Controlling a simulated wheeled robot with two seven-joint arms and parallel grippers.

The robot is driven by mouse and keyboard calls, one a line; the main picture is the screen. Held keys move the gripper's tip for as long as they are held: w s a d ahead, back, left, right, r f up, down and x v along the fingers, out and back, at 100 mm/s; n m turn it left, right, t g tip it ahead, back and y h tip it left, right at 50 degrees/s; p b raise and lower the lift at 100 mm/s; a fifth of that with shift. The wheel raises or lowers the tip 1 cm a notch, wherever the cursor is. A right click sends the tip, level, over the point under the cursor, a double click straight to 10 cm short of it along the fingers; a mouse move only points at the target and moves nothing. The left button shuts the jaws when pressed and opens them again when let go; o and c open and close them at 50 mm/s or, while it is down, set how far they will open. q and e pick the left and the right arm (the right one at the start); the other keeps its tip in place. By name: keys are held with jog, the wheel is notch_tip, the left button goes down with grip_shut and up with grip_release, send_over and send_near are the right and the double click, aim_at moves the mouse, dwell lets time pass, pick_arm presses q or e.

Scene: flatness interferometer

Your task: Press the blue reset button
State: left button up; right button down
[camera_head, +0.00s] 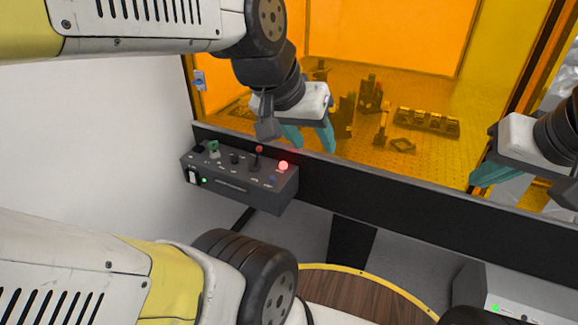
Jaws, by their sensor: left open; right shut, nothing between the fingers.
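The grey control box (285,197) is fixed below the orange window at the left. A small, dark blue button (272,179) shows on its top face near the right end, just in front of a glowing red light (283,166). It is small, so its details are unclear. My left gripper (311,142) has its teal fingers spread and empty, above and to the right of the box, apart from the button. My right gripper (476,181) is at the far right, shut with nothing in it, well away from the box.
The box also carries a red-topped lever (258,154), a green switch (214,149), a dark knob (235,158) and a white rocker switch (192,176). An orange window (380,45) with equipment behind it stands at the back. A round wooden stool top (355,292) is below.

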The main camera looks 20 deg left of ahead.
jog(key=w+a+n+y, duration=0.1)
jog(key=w+a, duration=0.7)
jog(key=w, duration=0.1)
jog(key=n+g+y, duration=0.2)
jog(key=y, duration=0.3)
send_over(274, 182)
notch_tip(274, 182, down, 15)
jog(key=shift+r, duration=0.25)
jog(key=shift+f, duration=0.1)
jog(key=shift+f, duration=4.3)
jog(key=shift+f, duration=0.1)
jog(key=shift+f, duration=0.35)
